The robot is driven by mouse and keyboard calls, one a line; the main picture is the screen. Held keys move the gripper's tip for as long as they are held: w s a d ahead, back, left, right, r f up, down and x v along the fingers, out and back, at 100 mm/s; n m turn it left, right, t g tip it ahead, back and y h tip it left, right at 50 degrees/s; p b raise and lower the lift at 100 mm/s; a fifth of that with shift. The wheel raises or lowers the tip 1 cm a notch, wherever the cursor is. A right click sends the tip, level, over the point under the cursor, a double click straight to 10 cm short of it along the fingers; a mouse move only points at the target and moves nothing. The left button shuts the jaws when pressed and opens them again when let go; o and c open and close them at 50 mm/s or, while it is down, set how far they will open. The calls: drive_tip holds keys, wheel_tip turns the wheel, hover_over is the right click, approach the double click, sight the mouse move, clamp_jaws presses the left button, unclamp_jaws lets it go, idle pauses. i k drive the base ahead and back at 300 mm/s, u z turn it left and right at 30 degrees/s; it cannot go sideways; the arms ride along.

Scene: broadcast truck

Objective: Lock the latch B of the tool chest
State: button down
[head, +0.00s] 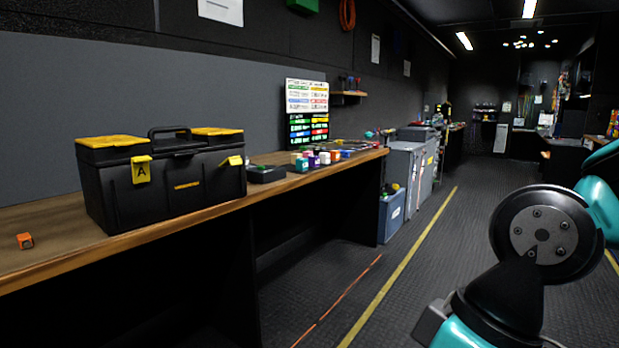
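The black tool chest (165,190) with yellow corner lids stands on the wooden bench at the left. Its carry handle is on top. A yellow latch marked A (141,170) lies against the left part of the front. A second yellow latch (232,161) near the right end sticks outward, tilted away from the front face. No letter can be read on it from here; it is the only other latch visible. My gripper is not in view. Only links of my arm show at the right, well apart from the chest.
The wooden bench (60,248) runs along the left wall. An orange block (25,241) lies left of the chest. A black tray (266,173) and several small coloured containers (318,160) stand to its right. Grey cabinets (405,175) stand beyond. The floor before the bench is clear.

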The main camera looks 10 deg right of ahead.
sight(235, 161)
drive_tip(key=z, duration=0.3)
drive_tip(key=k, duration=0.7)
drive_tip(key=u, duration=0.2)
drive_tip(key=i, duration=0.5)
drive_tip(key=u, duration=0.6)
drive_tip(key=i, duration=1.35)
drive_tip(key=z, duration=0.7)
